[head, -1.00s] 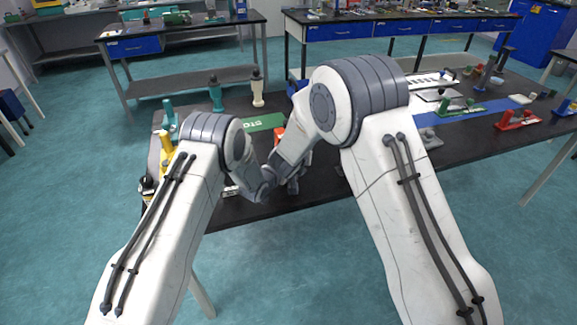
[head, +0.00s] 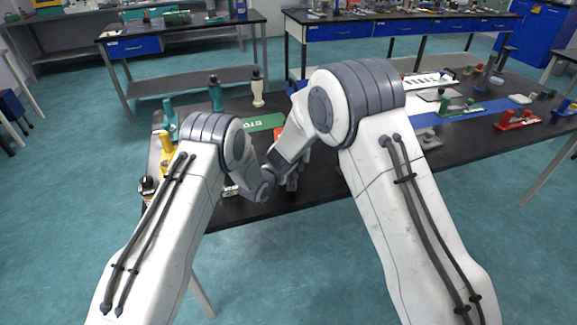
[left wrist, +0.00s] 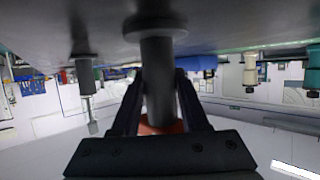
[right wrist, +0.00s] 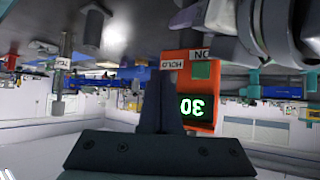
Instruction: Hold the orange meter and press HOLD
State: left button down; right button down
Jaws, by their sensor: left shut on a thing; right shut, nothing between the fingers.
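The orange meter (right wrist: 190,100) shows upside down in the right wrist view, with a lit green "30" display, a HOLD label (right wrist: 172,64) and a second, partly covered label. A bit of its orange shows in the head view (head: 279,133) and between the fingers in the left wrist view (left wrist: 163,126). My left gripper (left wrist: 160,80) is shut on the meter; a dark grey post also shows between its fingers. My right gripper (right wrist: 160,78) is shut and empty, its tips right by the HOLD label; contact cannot be told. Both grippers are mostly hidden in the head view.
The black table (head: 330,195) carries a teal bottle-like item (head: 215,95), a cream one (head: 257,90), a yellow one (head: 166,148) and a green mat (head: 262,122). Red (head: 518,120) and green fixtures stand at the right. My arms cover the table's middle.

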dwell(0.4)
jog(key=shift+s+d, duration=0.2)
jog(key=shift+s, duration=0.35)
jog(key=shift+s, duration=0.1)
jog(key=s, duration=0.1)
jog(key=s+d, duration=0.1)
jog(key=s, duration=0.3)
jog(key=shift+s+d, duration=0.25)
jog(key=shift+d, duration=0.15)
pick_arm(q)
jog(key=shift+c, duration=1.7)
grip_release()
